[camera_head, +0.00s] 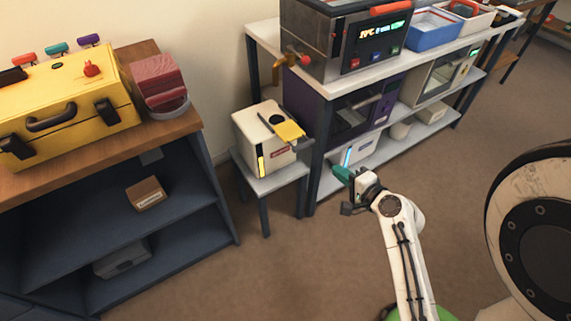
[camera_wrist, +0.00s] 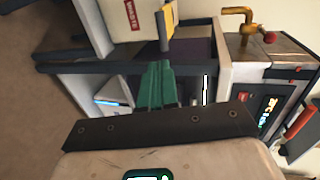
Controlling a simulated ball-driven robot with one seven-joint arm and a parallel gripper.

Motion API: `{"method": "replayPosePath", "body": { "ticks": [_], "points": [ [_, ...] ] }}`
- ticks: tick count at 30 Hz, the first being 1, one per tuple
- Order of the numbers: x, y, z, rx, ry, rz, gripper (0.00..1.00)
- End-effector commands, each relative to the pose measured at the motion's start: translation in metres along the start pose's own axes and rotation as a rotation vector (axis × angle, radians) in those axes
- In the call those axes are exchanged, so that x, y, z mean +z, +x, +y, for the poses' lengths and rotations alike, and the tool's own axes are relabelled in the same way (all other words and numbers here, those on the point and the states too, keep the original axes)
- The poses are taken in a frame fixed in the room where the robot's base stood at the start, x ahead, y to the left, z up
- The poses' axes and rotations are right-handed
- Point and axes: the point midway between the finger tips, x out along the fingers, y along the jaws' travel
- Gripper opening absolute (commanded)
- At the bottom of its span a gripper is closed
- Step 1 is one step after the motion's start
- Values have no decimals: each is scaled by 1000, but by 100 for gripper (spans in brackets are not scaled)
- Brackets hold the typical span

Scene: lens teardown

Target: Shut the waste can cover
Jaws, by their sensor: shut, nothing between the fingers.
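The waste can (camera_head: 252,128) is a pale box with a red label on a small stool. A dark round opening (camera_head: 277,119) shows on its top. The yellow cover (camera_head: 289,131) sits off to the right of this opening, over the can's right edge, so the opening is uncovered. In the wrist view the can (camera_wrist: 118,22) is cut by the top edge, with the yellow cover (camera_wrist: 171,18) beside it. My gripper (camera_head: 341,175) has teal fingers, shut and empty, apart from the can and to its lower right. The fingers also show in the wrist view (camera_wrist: 157,72).
The stool (camera_head: 268,182) stands between a dark cabinet with a wooden top (camera_head: 190,122) and a white shelf unit (camera_head: 320,88) carrying a machine with a red-tipped tap (camera_head: 296,60). The floor in front (camera_head: 270,265) is clear.

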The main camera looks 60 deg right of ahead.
Motion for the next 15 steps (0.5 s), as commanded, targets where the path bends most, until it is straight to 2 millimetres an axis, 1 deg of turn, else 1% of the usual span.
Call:
{"method": "replayPosePath", "body": {
  "ticks": [1,3,7,11,15],
  "points": [
    [-6,-1,-1,-12,20,19,0],
    [-9,1,-2,-19,32,29,0],
    [-9,15,-3,-21,31,29,0],
    [-10,39,-3,-20,30,27,0],
    [-10,67,-3,-19,28,26,0]
  ]
}}
